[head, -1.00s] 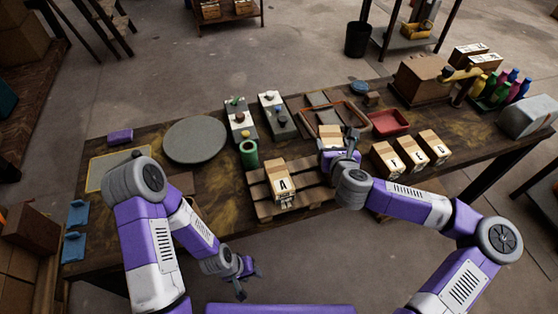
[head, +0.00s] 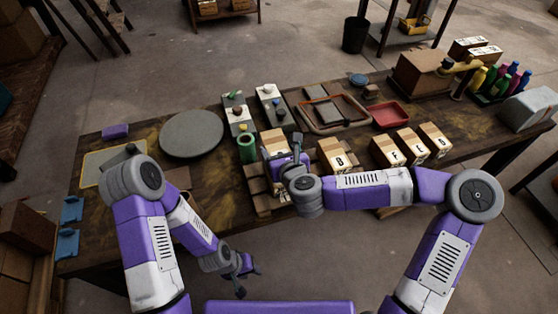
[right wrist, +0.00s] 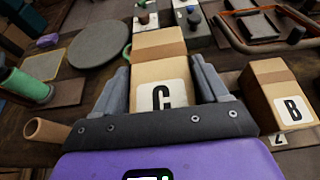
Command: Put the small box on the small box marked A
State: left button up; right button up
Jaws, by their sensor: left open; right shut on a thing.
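A small cardboard box marked C (right wrist: 158,72) is shut between the fingers of my right gripper (right wrist: 160,88). In the head view the held box (head: 273,141) and the right gripper (head: 284,154) are over the left pallet (head: 263,205), where the box marked A stands. Box A is mostly hidden behind my right gripper and wrist, and its letter cannot be read now. I cannot tell whether the held box touches box A. My left gripper (head: 243,276) is open and empty, low in front of the table edge.
A box marked B (head: 333,155) stands close to the right of my right gripper. Several more lettered boxes (head: 415,147) stand further right. A round grey disc (head: 192,135) lies left.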

jog(key=shift+f+b, duration=0.55)
jog(key=shift+f, duration=1)
jog(key=shift+f, duration=0.2)
jog(key=o, duration=1.2)
jog(key=shift+r, duration=0.15)
